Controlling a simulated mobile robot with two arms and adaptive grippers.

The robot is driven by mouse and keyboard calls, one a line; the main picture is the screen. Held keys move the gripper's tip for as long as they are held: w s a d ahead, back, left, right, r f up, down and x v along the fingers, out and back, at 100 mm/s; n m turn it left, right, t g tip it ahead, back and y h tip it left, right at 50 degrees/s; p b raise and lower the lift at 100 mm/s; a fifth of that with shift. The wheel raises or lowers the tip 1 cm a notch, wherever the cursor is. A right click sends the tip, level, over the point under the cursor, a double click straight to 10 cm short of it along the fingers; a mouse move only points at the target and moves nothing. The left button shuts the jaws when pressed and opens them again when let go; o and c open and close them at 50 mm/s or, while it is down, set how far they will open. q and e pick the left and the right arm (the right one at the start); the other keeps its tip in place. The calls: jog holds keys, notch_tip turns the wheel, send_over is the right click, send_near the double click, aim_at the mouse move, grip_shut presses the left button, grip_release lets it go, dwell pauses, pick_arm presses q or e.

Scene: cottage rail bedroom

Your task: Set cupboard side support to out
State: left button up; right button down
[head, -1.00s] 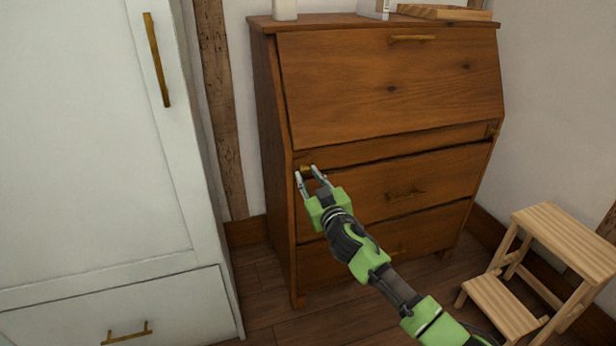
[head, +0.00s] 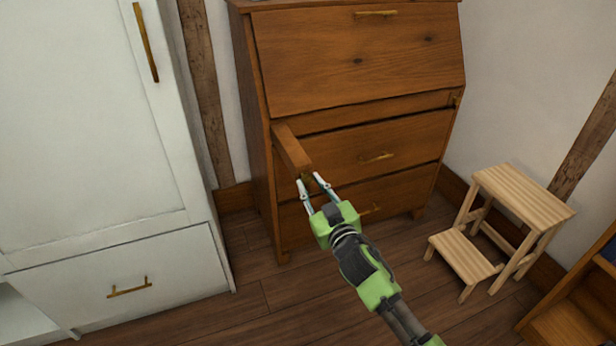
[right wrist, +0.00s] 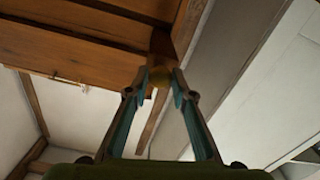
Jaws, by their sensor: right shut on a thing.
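The wooden cupboard (head: 350,60) stands against the wall, with a slanted front above two drawers. Its side support (head: 291,148), a wooden bar at the left below the slanted front, sticks out from the cupboard front. My right gripper (head: 313,184) is at the outer end of this bar, shut on its small brass knob. In the right wrist view the knob (right wrist: 158,76) is between the fingertips (right wrist: 160,84), and the bar (right wrist: 161,46) runs away behind it. The slanted front is closed. My left gripper is not in view.
A white wardrobe (head: 90,110) stands at the left, with a drawer (head: 120,280) below. A light wooden step stool (head: 500,215) is at the right, and a wooden shelf piece (head: 575,315) at the lower right. Bare floor (head: 300,300) lies in front of the cupboard.

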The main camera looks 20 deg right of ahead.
jog(key=shift+s, duration=0.45)
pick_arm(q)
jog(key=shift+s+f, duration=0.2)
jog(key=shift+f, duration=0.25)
pick_arm(e)
jog(key=c, duration=1.7)
grip_release()
jog(key=s, duration=1.2)
jog(key=shift+d, duration=0.2)
